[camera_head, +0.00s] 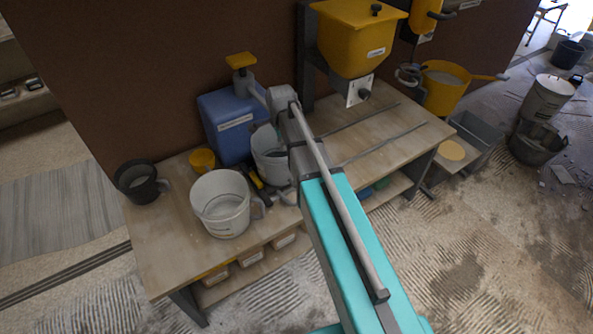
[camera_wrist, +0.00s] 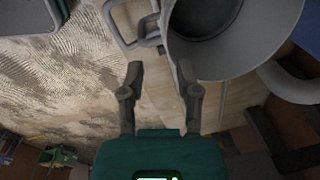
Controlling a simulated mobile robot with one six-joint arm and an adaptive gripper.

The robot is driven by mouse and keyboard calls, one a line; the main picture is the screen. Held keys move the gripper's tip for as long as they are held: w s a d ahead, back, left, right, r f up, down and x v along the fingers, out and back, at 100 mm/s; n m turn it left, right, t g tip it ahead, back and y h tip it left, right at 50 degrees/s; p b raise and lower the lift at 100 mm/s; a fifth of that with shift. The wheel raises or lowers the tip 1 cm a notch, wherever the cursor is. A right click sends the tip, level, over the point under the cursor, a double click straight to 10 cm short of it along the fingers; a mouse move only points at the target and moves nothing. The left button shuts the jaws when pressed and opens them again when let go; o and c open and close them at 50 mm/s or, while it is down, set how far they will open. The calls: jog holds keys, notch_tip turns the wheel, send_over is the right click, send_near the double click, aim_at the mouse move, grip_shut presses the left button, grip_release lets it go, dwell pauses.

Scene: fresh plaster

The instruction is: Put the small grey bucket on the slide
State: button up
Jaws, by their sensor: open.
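The small grey bucket (camera_head: 264,162) stands on the workbench, partly hidden behind my arm. In the wrist view the grey bucket (camera_wrist: 262,40) fills the upper right, with its mouth and a looped handle (camera_wrist: 142,40) on its left side. My gripper (camera_wrist: 160,76) is open and empty, with its fingertips just short of the handle and the right one close to the bucket wall. I cannot tell whether it touches. The slide seems to be the pair of thin dark rails (camera_head: 382,145) on the bench, below the yellow hopper (camera_head: 360,40); nothing stands between them.
A larger white bucket (camera_head: 220,204), a dark mug (camera_head: 138,182) and a yellow cup (camera_head: 202,160) stand left of the grey bucket. A blue canister (camera_head: 228,125) is close behind it. A yellow pan (camera_head: 443,88) is at the bench's far right. The bench front-left is clear.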

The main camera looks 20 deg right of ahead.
jog(key=s+d+n+g, duration=0.1)
jog(key=s+d+n, duration=0.1)
jog(key=s+n, duration=1.5)
jog(key=shift+s, duration=1.45)
